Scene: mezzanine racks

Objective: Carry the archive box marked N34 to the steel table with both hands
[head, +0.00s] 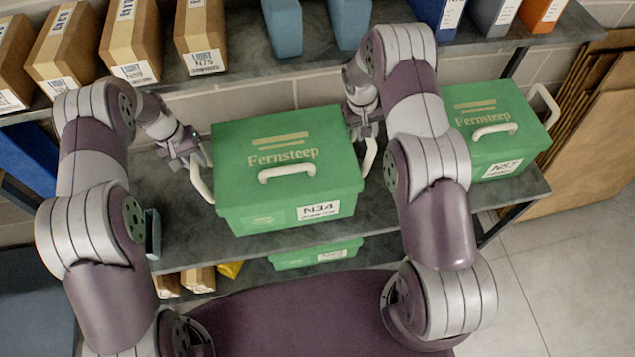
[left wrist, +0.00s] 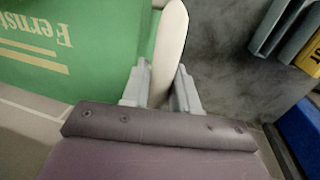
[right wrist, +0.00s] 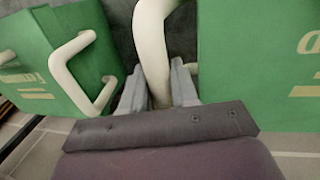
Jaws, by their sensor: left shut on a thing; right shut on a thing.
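The green archive box marked N34 (head: 285,189) is on the middle shelf of the rack or just over it; I cannot tell whether it touches. It has a cream front handle and a cream handle on each side. My left gripper (head: 196,165) is shut on its left side handle, and the left wrist view shows that handle (left wrist: 168,50) between the fingers. My right gripper (head: 369,132) is shut on the right side handle, which shows between the fingers in the right wrist view (right wrist: 152,50). The steel table is not identifiable in these views.
Another green box marked N57 (head: 492,125) stands to the right on the same shelf (head: 420,215). A green box (head: 315,255) sits below. Cardboard boxes (head: 130,40) and binders (head: 490,15) line the upper shelf. Flat cardboard (head: 590,130) leans at right; the floor (head: 560,260) there is clear.

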